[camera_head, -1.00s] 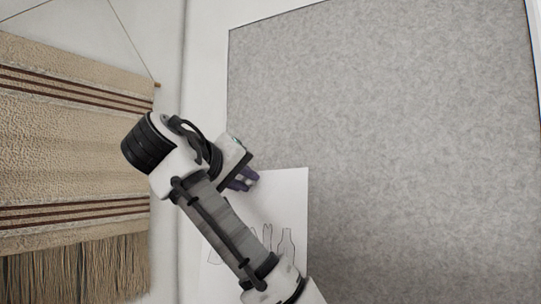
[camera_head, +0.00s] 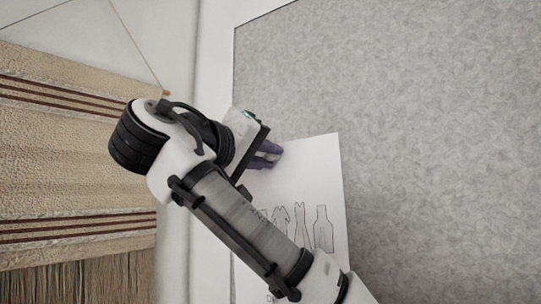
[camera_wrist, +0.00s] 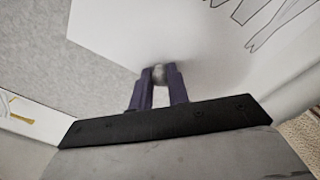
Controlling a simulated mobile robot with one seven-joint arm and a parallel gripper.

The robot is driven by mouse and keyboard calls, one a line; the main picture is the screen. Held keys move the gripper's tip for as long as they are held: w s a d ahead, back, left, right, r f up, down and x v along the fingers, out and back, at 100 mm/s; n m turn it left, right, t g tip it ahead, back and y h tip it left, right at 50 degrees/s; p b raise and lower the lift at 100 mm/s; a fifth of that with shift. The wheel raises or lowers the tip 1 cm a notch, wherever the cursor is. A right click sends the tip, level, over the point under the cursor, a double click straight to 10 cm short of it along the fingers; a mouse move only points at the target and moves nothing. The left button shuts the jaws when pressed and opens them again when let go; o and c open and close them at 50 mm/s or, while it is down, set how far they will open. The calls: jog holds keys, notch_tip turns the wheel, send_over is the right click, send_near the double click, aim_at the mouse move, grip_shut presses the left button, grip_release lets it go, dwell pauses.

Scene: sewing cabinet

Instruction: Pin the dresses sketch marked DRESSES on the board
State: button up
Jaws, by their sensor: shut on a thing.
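The dresses sketch is a white sheet (camera_head: 325,165) with outline drawings of several dresses, in front of the grey board's lower left part. Only the start of a label, seemingly a "D", shows at its lower edge; my arm hides much of its left side. My gripper (camera_head: 272,155) is at the sheet's top edge. In the wrist view, the purple fingers (camera_wrist: 159,75) are shut around a small grey-white knob (camera_wrist: 158,73) at the sketch (camera_wrist: 205,45). I cannot tell whether the sheet touches the board (camera_head: 430,110).
A beige woven hanging (camera_head: 60,140) with brown stripes and a fringe hangs on the white wall to the left. The board above and right of the sheet is bare. A pale framed item (camera_wrist: 25,115) shows at the left in the wrist view.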

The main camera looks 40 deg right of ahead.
jog(key=shift+w+d+r+p, duration=0.1)
jog(key=shift+d+r+p, duration=0.1)
jog(key=shift+p, duration=0.4)
jog(key=p+x, duration=0.2)
jog(key=p, duration=0.2)
jog(key=shift+p, duration=0.35)
jog(key=p+x, duration=0.4)
jog(key=x, duration=0.6)
jog(key=shift+d+f, duration=0.2)
jog(key=shift+d, duration=0.1)
jog(key=shift+w+d, duration=0.1)
jog(key=shift+d, duration=0.15)
dwell(0.5)
jog(key=o, duration=0.9)
